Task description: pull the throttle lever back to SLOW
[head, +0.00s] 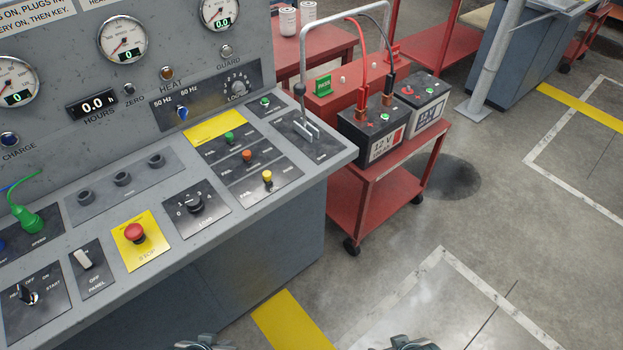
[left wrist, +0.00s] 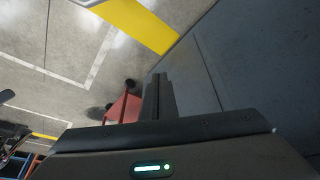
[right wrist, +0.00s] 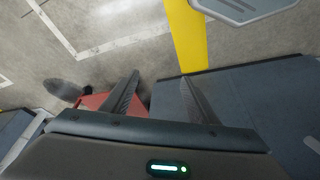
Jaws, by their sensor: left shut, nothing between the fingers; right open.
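The throttle lever (head: 301,108) appears to be the upright metal rod with a dark knob on the dark plate (head: 322,143) at the console's right end. It stands in a pale metal slot piece; the plate's lettering is too small to read. My left gripper (head: 205,343) shows at the bottom edge of the head view, well below and apart from the lever. Its fingers are together and empty in the left wrist view (left wrist: 158,88). My right gripper (head: 414,343) is low at the bottom right, apart from everything; its fingers are spread and empty in the right wrist view (right wrist: 160,80).
The grey console (head: 130,270) carries a red stop button (head: 135,232), a rotary knob (head: 195,203), small coloured buttons and a key switch (head: 28,295). A red cart (head: 375,200) with two batteries stands close behind the lever. The floor in front right is clear.

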